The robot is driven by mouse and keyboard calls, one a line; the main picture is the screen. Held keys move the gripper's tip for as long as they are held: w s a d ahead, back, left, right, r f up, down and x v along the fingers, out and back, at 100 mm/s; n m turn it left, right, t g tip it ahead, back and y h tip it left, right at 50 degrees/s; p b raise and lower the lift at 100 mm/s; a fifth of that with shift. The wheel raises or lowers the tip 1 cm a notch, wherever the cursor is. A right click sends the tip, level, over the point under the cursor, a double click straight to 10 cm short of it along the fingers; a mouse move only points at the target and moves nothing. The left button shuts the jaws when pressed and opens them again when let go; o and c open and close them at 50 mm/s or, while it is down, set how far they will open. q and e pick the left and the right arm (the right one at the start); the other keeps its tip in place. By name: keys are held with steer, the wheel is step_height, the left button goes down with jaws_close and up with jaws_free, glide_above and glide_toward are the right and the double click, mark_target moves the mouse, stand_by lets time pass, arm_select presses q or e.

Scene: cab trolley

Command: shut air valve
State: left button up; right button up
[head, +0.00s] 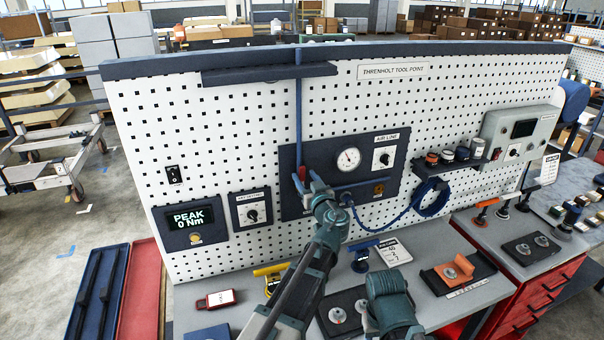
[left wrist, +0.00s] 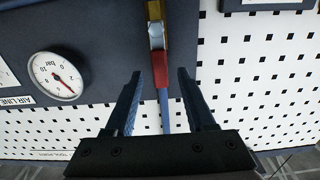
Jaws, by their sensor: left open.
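The air valve shows in the left wrist view as a brass-coloured body (left wrist: 155,12) on the dark panel with a red lever (left wrist: 160,72). The lever lies in line with the thin blue pipe (left wrist: 166,115). In the head view the red lever (head: 301,173) is partly hidden by my left gripper (head: 308,183), which is at the AIR LINE panel. In the wrist view my left gripper (left wrist: 161,75) is open, its fingers on either side of the lever's end and pipe, with visible gaps. A round gauge (head: 348,160) sits right of the valve.
The white pegboard (head: 220,110) stands behind the panel. A blue hose (head: 405,212) hangs to the right. On the grey bench below are a yellow tool (head: 272,270), a red tag (head: 216,299) and a card (head: 393,251). A small shelf of jars (head: 450,168) projects farther right.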

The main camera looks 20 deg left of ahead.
mark_target(303, 173)
arm_select(q)
steer(key=shift+x, duration=1.6)
steer(key=shift+c, duration=0.3)
jaws_close()
